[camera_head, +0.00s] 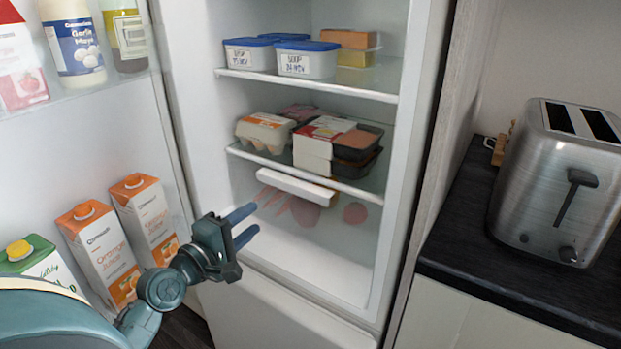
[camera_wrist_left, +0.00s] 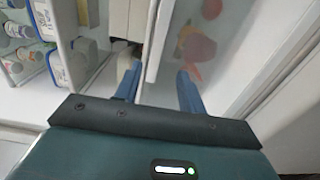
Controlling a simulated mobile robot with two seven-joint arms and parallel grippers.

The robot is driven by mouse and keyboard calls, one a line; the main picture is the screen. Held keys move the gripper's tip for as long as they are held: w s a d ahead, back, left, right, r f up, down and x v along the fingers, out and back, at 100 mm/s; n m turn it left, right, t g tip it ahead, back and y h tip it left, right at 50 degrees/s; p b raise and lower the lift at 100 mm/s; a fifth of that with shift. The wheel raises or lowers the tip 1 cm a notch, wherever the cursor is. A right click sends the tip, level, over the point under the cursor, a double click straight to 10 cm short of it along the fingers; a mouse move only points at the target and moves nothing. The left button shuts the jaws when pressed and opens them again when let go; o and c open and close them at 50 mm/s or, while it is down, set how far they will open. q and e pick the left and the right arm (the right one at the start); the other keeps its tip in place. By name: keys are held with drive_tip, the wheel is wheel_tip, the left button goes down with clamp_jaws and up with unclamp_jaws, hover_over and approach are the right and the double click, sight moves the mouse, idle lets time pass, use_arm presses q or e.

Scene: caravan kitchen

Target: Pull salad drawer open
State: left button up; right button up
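The salad drawer (camera_head: 340,245) is at the bottom of the open fridge and has a clear front. A white handle strip (camera_head: 296,187) runs along its top, just under the lower shelf. Blurred reddish and orange shapes (camera_wrist_left: 197,45) show through the front. My left gripper (camera_head: 252,222) is open and empty, in front of the drawer's left side and below the handle strip. In the left wrist view its two blue fingers (camera_wrist_left: 158,84) are spread apart, with a pale strip ahead between them. I see no clear contact. My right gripper is not in view.
The lower shelf (camera_head: 355,192) holds an egg box (camera_head: 265,131) and packed trays (camera_head: 335,146). Lidded tubs (camera_head: 307,62) stand above. The open door at left holds juice cartons (camera_head: 100,255). A toaster (camera_head: 560,180) stands on the right counter (camera_head: 500,275).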

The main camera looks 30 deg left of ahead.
sight(290, 189)
use_arm(q)
drive_tip(key=w, duration=0.8)
drive_tip(key=w+d, duration=0.1)
drive_tip(key=w, duration=0.3)
drive_tip(key=shift+w, duration=0.4)
drive_tip(key=shift+c, duration=0.6)
